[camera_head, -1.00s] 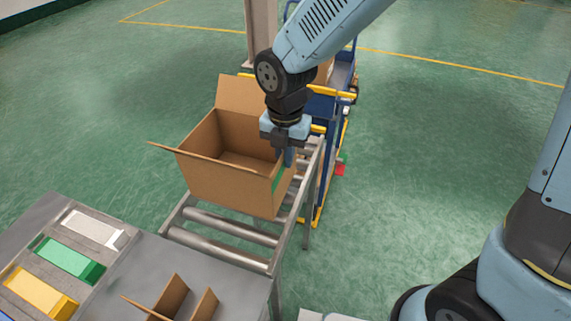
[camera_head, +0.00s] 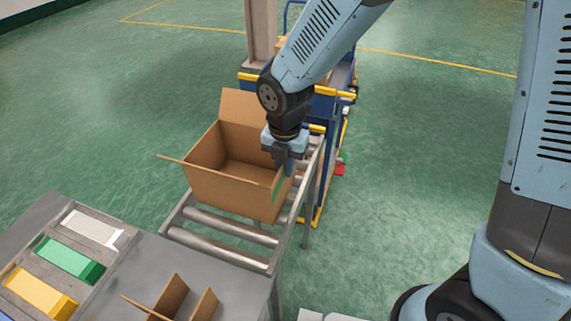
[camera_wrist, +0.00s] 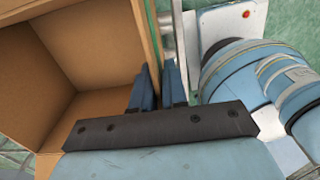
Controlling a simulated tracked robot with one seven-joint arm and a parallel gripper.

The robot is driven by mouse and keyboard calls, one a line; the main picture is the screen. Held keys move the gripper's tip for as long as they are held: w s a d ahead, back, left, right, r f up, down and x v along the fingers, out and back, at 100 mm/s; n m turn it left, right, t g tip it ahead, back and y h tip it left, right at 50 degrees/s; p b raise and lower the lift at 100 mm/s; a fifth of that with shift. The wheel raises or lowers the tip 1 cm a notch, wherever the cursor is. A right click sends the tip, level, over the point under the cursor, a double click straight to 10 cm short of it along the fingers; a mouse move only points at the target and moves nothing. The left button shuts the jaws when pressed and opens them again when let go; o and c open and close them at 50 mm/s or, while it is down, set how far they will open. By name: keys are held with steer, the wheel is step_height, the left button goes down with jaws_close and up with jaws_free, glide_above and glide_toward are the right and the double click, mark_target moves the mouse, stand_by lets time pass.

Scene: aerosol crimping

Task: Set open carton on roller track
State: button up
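The open brown carton (camera_head: 225,194) is over the roller track (camera_head: 232,223) in the head view, its top open and flaps spread. Its front bottom edge lies at the rollers; I cannot tell whether its whole base rests on them. My gripper (camera_head: 285,166) is at the carton's right wall. In the wrist view my gripper (camera_wrist: 157,85) has one finger inside the carton (camera_wrist: 95,45) and one outside, with the wall between them. It is shut on this wall. The fingertips are partly hidden in the head view.
A grey table (camera_head: 215,262) in front holds green (camera_head: 70,258), yellow (camera_head: 40,290) and white (camera_head: 92,228) items and cardboard dividers (camera_head: 170,297). A blue and yellow cart (camera_head: 330,112) stands behind the track's right side. Open green floor lies to the right.

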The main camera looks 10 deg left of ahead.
steer(key=o, duration=0.4)
steer(key=shift+c, duration=0.2)
steer(key=shift+r, duration=0.15)
step_height(320, 180, up, 12)
steer(key=shift+r, duration=0.1)
steer(key=shift+d, duration=0.1)
steer(key=w+d+r+m+t, duration=0.1)
steer(key=w+d+r+m, duration=0.1)
steer(key=d+r+m, duration=0.5)
steer(key=w+d+r+m+t, duration=0.2)
steer(key=d+m, duration=0.7)
steer(key=d, duration=0.3)
steer(key=s+d+r+m+t, duration=0.1)
steer(key=s+d+m, duration=0.3)
steer(key=d+m, duration=0.4)
steer(key=s+d+r+m+t, duration=0.1)
steer(key=s+d+r+m, duration=0.2)
steer(key=d+m, duration=0.6)
steer(key=shift+s+r+m+t, duration=0.3)
steer(key=shift+s+m, duration=0.1)
steer(key=shift+m, duration=0.6)
